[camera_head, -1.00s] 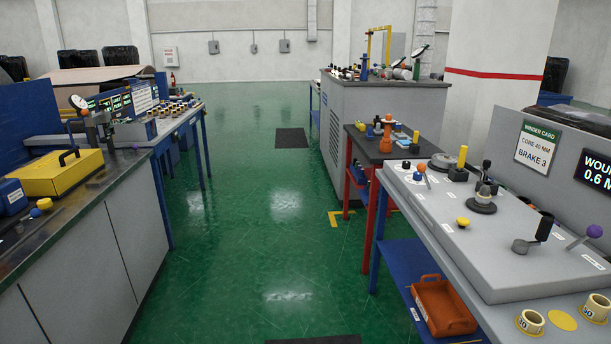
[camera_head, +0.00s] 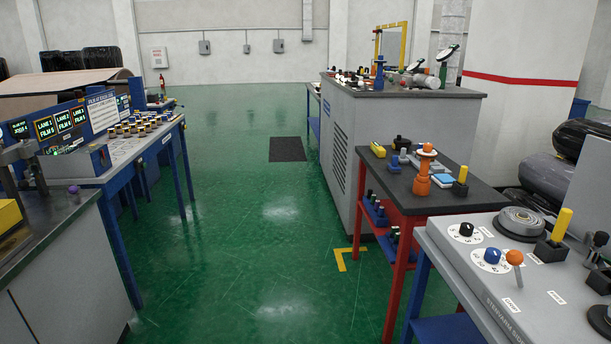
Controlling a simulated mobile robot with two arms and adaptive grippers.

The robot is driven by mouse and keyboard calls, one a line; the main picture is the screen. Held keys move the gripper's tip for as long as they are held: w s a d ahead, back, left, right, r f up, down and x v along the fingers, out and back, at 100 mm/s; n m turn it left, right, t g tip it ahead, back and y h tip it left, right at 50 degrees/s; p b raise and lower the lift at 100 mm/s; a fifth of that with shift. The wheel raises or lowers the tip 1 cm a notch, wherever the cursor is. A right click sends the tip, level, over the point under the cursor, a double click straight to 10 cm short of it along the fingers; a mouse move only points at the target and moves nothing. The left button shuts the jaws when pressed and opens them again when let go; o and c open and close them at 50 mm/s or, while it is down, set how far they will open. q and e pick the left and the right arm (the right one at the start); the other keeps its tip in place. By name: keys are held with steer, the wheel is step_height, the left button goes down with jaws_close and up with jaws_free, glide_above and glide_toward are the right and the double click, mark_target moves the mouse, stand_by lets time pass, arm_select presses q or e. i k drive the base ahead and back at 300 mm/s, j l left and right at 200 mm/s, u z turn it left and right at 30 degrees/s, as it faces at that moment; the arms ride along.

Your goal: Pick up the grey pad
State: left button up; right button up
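I cannot single out a grey pad with certainty. A dark grey flat mat (camera_head: 287,149) lies on the green floor in the aisle ahead. On the dark top of the red-legged table (camera_head: 463,200) at right stand small items, among them an orange post (camera_head: 423,172), a light blue flat block (camera_head: 442,180) and a small grey-blue piece (camera_head: 404,158). Neither of my grippers is in view.
The grey winder console (camera_head: 500,290) is close at right front. A tall grey cabinet (camera_head: 385,130) stands behind the red-legged table. A blue bench (camera_head: 140,150) and a grey counter (camera_head: 60,260) line the left. The green aisle between is clear.

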mark_target(402, 159)
steer(key=i, duration=1.9)
